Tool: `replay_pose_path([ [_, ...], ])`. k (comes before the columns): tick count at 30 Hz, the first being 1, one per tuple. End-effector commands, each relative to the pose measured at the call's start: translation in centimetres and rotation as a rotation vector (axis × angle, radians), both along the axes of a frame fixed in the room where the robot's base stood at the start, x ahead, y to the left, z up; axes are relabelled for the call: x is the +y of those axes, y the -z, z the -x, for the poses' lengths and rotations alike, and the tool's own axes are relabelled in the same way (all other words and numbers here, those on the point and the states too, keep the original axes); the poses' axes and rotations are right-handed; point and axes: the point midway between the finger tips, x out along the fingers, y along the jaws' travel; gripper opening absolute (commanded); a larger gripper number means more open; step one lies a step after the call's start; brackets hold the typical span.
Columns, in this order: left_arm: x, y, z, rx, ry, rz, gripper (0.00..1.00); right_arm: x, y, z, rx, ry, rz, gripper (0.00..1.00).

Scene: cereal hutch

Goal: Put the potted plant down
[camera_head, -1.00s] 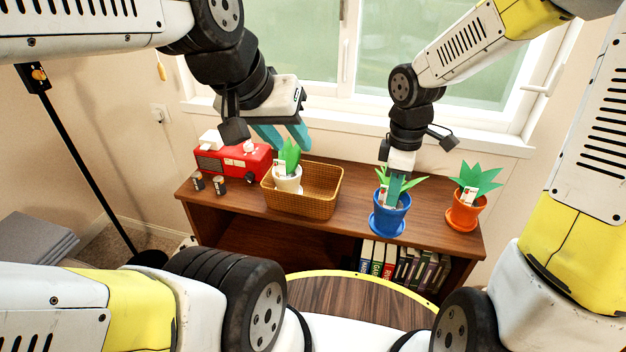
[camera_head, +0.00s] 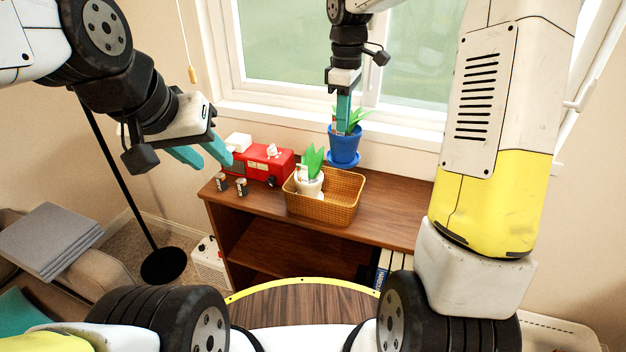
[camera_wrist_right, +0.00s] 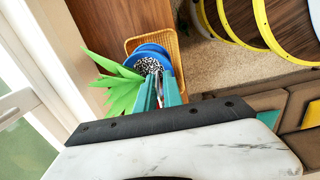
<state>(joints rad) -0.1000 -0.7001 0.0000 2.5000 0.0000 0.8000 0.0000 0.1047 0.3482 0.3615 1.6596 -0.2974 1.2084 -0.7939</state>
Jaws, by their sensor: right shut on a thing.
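A blue pot (camera_head: 345,143) with green spiky leaves and a blue saucer is held upright in the air near the window, above the back right of the basket. My right gripper (camera_head: 342,118) is shut on this potted plant from above. In the right wrist view, its green leaves (camera_wrist_right: 118,90) and blue rim (camera_wrist_right: 152,52) show beside the teal fingers (camera_wrist_right: 160,92). My left gripper (camera_head: 203,155) is empty, its teal fingers apart, left of the red box. A white potted plant (camera_head: 309,183) stands in the wicker basket (camera_head: 335,208) on the wooden hutch top.
The hutch top (camera_head: 395,215) is bare right of the basket, though my right arm hides its far end. A red toaster-like box (camera_head: 262,165) and two small dark shakers (camera_head: 231,185) stand left of the basket. The window (camera_head: 290,60) is close behind.

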Motion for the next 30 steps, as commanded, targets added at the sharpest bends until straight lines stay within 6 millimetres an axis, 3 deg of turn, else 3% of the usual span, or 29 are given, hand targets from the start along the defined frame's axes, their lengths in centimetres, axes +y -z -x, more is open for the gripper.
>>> replay_pose_path([
  [12,0.0,0.0,0.0,0.0,0.0,0.0,0.36,0.0,10.2,0.1,0.005,-0.001,0.001,0.0],
  [16,0.0,0.0,0.0,0.0,0.0,0.0,0.36,0.0,12.1,0.1,0.002,0.0,0.0,0.0],
  [23,0.0,0.0,0.0,0.0,0.0,0.0,0.36,0.0,13.7,0.0,0.002,-0.001,0.0,0.0],
  [30,0.0,0.0,0.0,0.0,0.0,0.0,0.36,0.0,17.1,0.1,0.001,-0.001,0.0,0.0],
])
